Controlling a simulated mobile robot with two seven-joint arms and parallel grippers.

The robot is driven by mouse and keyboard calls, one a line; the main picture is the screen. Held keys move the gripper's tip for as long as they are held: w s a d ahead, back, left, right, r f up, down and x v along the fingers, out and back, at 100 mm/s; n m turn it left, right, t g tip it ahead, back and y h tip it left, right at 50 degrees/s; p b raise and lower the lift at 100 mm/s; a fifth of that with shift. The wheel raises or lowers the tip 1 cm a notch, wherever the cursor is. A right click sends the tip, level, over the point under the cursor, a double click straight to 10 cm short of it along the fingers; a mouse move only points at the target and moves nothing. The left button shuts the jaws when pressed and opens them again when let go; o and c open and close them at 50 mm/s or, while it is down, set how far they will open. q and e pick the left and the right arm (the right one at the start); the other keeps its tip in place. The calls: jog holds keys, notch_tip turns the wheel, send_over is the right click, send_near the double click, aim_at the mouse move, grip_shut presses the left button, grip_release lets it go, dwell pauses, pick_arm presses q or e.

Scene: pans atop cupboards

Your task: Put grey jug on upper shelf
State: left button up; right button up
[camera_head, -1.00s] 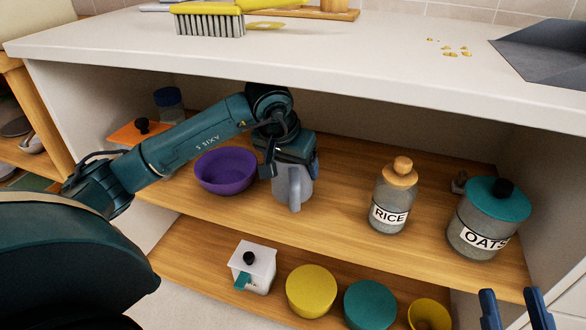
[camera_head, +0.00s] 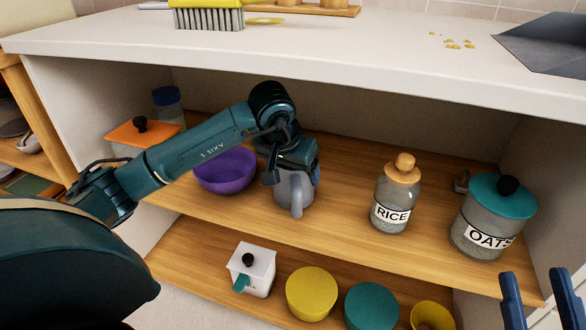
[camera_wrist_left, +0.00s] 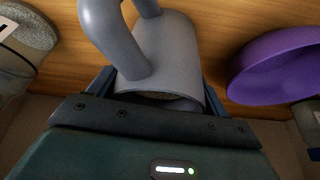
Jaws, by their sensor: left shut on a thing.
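The grey jug (camera_head: 294,196) is upright at the upper shelf (camera_head: 340,222), between the purple bowl and the rice jar. Its handle faces the front. My left gripper (camera_head: 298,166) is shut on the jug near its rim, and the arm hides part of its top. In the left wrist view the jug (camera_wrist_left: 172,50) sits between the blue fingers, its opening towards the camera. I cannot tell for sure whether its base touches the shelf. My right gripper (camera_head: 535,275) is open and empty at the lower right, far from the jug.
The purple bowl (camera_head: 225,171) stands close left of the jug. The rice jar (camera_head: 396,195) and oats jar (camera_head: 492,217) stand to the right, with bare shelf before them. The countertop (camera_head: 330,50) overhangs.

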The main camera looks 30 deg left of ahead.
aim_at(294, 193)
pick_arm(q)
jog(key=o, duration=1.5)
jog(key=shift+c, duration=0.2)
pick_arm(e)
jog(key=shift+r, duration=0.15)
pick_arm(q)
jog(key=shift+r+p, duration=0.4)
jog(key=shift+r, duration=0.15)
jog(key=s+d+r+p, duration=0.1)
jog(key=s+p, duration=0.2)
jog(key=s, duration=0.9)
jog(key=shift+s+d+r, duration=0.15)
jog(key=shift+s, duration=0.1)
pick_arm(e)
jog(key=f+m+g+h, duration=0.1)
jog(key=f, duration=0.1)
jog(key=s+f+m+h, duration=0.1)
jog(key=f+m+h, duration=0.1)
jog(key=shift+a+g, duration=0.15)
jog(key=shift+g, duration=0.25)
pick_arm(q)
jog(key=shift+r, duration=0.1)
pick_arm(e)
jog(key=shift+s, duration=0.1)
